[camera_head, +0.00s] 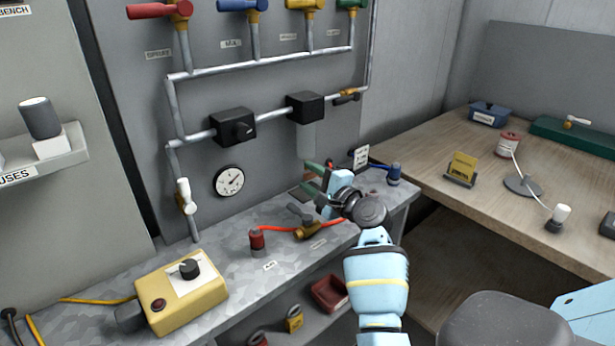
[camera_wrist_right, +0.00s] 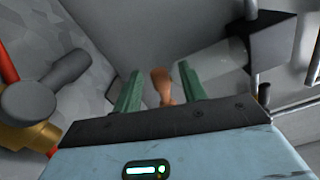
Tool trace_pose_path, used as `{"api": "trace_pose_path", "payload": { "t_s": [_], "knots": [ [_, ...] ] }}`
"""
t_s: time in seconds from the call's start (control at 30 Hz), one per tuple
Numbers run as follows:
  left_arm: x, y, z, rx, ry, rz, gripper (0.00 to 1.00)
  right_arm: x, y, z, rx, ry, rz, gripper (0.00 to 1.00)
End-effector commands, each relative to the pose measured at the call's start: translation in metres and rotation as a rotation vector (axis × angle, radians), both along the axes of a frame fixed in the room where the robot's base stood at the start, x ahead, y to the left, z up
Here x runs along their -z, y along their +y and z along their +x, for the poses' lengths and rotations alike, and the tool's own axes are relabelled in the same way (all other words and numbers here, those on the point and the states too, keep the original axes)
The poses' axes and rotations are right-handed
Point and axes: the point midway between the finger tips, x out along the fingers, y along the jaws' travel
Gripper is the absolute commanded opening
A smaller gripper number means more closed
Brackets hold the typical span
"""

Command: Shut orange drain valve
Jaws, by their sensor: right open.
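The orange drain valve's handle (camera_wrist_right: 162,84) shows in the right wrist view between my two green fingertips, with a gap to each side. Whether it lies at the fingers' depth is hard to tell. In the head view my right gripper (camera_head: 311,179) is open and empty, just below the clear filter bowl (camera_head: 306,141) that hangs under a black block. The gripper hides most of the area under the bowl there. The bowl also shows in the wrist view (camera_wrist_right: 215,62), right of the fingers. My left gripper is not in view.
A brass valve with a grey lever (camera_head: 306,229) and an orange hose sits on the metal bench (camera_head: 225,262) below my gripper. A gauge (camera_head: 229,181) is on the panel to the left. A yellow control box (camera_head: 181,293) stands at front left. A small blue fitting (camera_head: 394,174) stands right.

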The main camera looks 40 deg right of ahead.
Motion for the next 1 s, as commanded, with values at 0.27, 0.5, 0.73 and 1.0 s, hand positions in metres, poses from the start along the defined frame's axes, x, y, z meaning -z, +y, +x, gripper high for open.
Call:
{"api": "trace_pose_path", "payload": {
  "t_s": [0.27,0.5,0.73,1.0],
  "knots": [
    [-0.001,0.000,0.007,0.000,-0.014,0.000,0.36,0.000,0.001,0.013,0.000,0.001,-0.001,0.42],
    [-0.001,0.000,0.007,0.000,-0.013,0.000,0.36,0.000,0.001,0.013,0.000,0.001,-0.001,0.37],
    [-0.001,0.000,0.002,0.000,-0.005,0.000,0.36,0.000,0.001,0.013,0.000,0.001,-0.001,0.06],
    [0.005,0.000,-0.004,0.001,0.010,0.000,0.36,0.006,0.001,0.012,0.001,-0.002,-0.079,0.00]
  ]
}}
